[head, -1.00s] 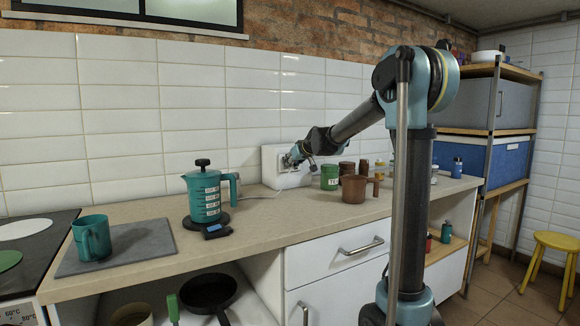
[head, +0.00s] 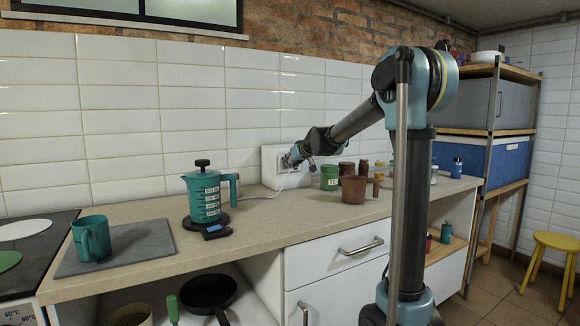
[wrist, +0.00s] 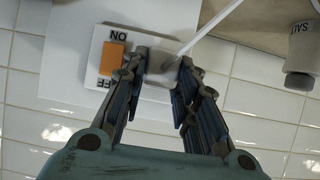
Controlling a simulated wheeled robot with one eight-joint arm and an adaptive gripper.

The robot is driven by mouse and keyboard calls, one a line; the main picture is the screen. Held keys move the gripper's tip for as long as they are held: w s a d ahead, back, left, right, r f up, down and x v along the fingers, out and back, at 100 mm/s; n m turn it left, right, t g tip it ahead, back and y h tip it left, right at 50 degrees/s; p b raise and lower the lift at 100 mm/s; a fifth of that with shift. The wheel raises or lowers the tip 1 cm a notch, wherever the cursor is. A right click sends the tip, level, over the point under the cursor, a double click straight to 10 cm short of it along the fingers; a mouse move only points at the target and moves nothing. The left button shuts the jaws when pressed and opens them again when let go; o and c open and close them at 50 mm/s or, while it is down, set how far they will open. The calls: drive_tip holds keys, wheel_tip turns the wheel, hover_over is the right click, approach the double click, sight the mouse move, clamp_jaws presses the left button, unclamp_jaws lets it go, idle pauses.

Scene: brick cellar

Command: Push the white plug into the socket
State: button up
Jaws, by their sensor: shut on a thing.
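The white plug (wrist: 161,66) is between my fingertips in the wrist view, with its white cable (wrist: 208,30) running off to the upper right. My gripper (wrist: 163,72) is shut on it. The socket is on a white wall box (head: 269,166) at the back of the counter, and my gripper (head: 289,161) is against its front in the head view. In the wrist view the plug sits over the socket plate (wrist: 102,38), beside an orange ON/OFF switch (wrist: 112,60). My fingers and the plug hide the socket holes, so I cannot tell how deep the plug sits.
A teal press (head: 204,194) stands to the left, with a small dark scale (head: 215,231) in front. A salt jar (wrist: 300,62) shows in the wrist view. The counter front (head: 275,216) is clear.

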drive_tip(key=shift+w+a, duration=0.2)
drive_tip(key=shift+w, duration=0.1)
drive_tip(key=o, duration=1.1)
